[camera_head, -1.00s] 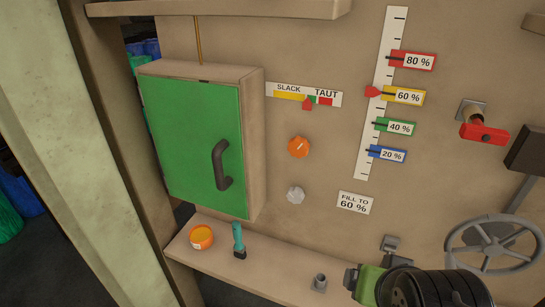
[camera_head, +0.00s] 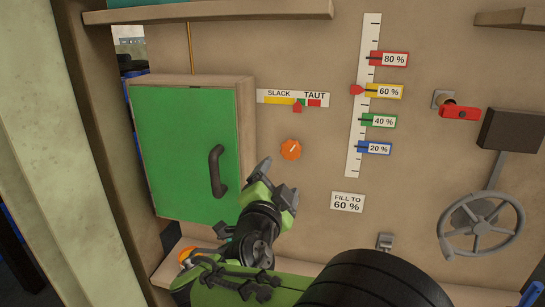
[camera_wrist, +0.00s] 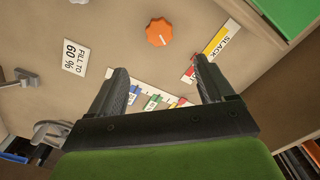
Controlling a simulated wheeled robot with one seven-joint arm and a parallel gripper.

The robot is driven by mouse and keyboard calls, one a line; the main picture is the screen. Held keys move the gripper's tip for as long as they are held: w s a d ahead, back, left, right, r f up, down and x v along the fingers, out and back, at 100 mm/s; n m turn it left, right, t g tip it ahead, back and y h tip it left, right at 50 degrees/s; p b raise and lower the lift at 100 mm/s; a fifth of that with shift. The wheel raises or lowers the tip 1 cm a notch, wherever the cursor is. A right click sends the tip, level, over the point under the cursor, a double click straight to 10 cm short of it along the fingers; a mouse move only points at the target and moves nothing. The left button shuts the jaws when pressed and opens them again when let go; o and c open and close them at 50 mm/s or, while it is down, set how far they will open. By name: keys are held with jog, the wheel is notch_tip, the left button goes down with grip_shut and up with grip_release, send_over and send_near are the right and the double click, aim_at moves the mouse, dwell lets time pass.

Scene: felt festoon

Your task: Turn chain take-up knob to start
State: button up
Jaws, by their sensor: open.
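An orange knob (camera_head: 290,149) with a pale mark on its face is on the beige panel, below a SLACK–TAUT strip (camera_head: 275,97). My gripper (camera_head: 276,180) is just below and left of the orange knob in the head view. In the wrist view, my gripper (camera_wrist: 160,68) is open and empty, and the orange knob (camera_wrist: 159,32) lies beyond the gap between the fingertips, apart from them. The pale grey knob lower on the panel is hidden behind my gripper.
A green cabinet door (camera_head: 185,150) with a dark handle stands left of my gripper. A percent scale (camera_head: 363,100), a red lever (camera_head: 460,112) and a handwheel (camera_head: 482,226) are to the right. A shelf (camera_head: 210,12) juts out above. A "FILL TO 60 %" label (camera_head: 347,203) is nearby.

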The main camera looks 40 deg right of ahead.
aim_at(292, 151)
jog(key=p+x, duration=0.4)
jog(key=x, duration=1)
jog(key=shift+w+d, duration=0.1)
jog(key=shift+d, duration=0.05)
jog(key=c, duration=1)
jog(key=shift+c, duration=0.2)
